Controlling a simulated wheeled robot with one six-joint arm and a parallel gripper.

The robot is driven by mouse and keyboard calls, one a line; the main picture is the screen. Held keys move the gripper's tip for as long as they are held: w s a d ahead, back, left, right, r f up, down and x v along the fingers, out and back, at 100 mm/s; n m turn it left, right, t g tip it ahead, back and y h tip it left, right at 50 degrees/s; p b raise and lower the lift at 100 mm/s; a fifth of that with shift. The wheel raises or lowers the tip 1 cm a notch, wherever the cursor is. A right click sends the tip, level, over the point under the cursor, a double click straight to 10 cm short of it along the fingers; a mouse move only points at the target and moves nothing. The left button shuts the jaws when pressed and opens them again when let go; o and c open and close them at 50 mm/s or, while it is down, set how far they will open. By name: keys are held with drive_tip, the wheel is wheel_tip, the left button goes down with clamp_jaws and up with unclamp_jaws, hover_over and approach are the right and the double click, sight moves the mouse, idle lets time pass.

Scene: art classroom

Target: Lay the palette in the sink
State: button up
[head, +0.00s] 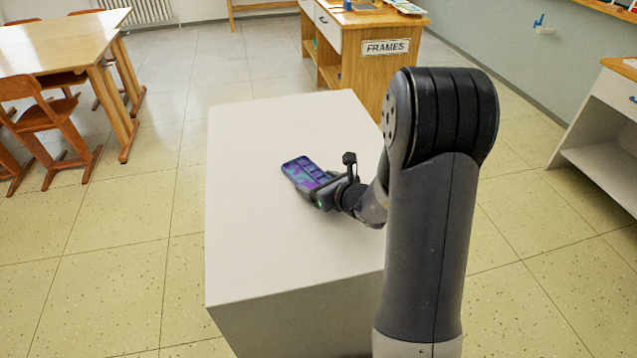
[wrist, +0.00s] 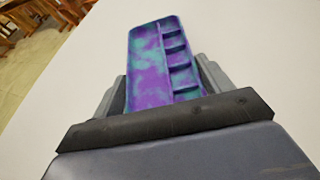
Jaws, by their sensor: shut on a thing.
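The palette (head: 304,170) is a slim purple and teal slab with a row of small wells along one side. My gripper (head: 321,192) is shut on its near end, and the palette points away from the fingers to the upper left in the head view. In the wrist view the palette (wrist: 150,68) stands out between the two fingers (wrist: 162,92), and its near end is hidden by the gripper. A pale flat top lies beneath it; I cannot tell whether they touch. No sink is in view.
A wooden cabinet marked FRAMES (head: 386,47) stands behind. A wooden table (head: 62,48) and chairs (head: 48,128) are at the left. A white unit with a shelf (head: 606,165) is at the right by the wall. Tiled floor (head: 110,250) is clear at the front left.

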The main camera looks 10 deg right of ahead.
drive_tip(key=shift+f, duration=0.2)
drive_tip(key=o, duration=1)
drive_tip(key=shift+r, duration=0.15)
